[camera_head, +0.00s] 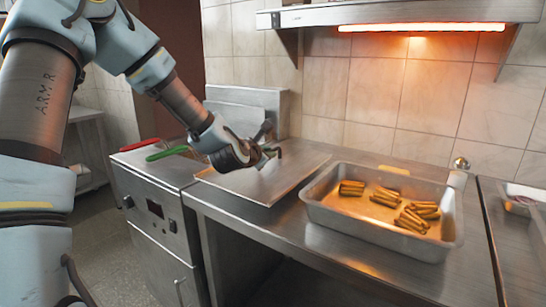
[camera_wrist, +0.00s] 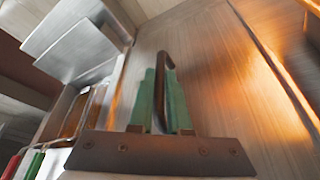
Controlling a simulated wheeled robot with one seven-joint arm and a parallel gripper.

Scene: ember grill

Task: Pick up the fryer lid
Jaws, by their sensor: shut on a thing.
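The fryer lid (camera_head: 262,190) is a flat metal plate beside the fryer (camera_head: 158,215), low over the counter; I cannot tell whether it touches the counter. In the wrist view the lid (camera_wrist: 215,75) is a broad brushed panel with a dark arched handle (camera_wrist: 171,66). My gripper (camera_head: 272,154) is above the lid in the head view. In the wrist view my gripper's green fingers (camera_wrist: 162,95) are shut on the handle, one on each side. The arm hides part of the lid's far side.
A metal tray (camera_head: 335,222) with several stacks of browned sticks stands right of the lid on the counter. Red (camera_head: 140,145) and green (camera_head: 167,153) basket handles stick out over the fryer. A glowing heat lamp (camera_head: 421,27) hangs above. Bare counter (camera_head: 375,267) lies in front.

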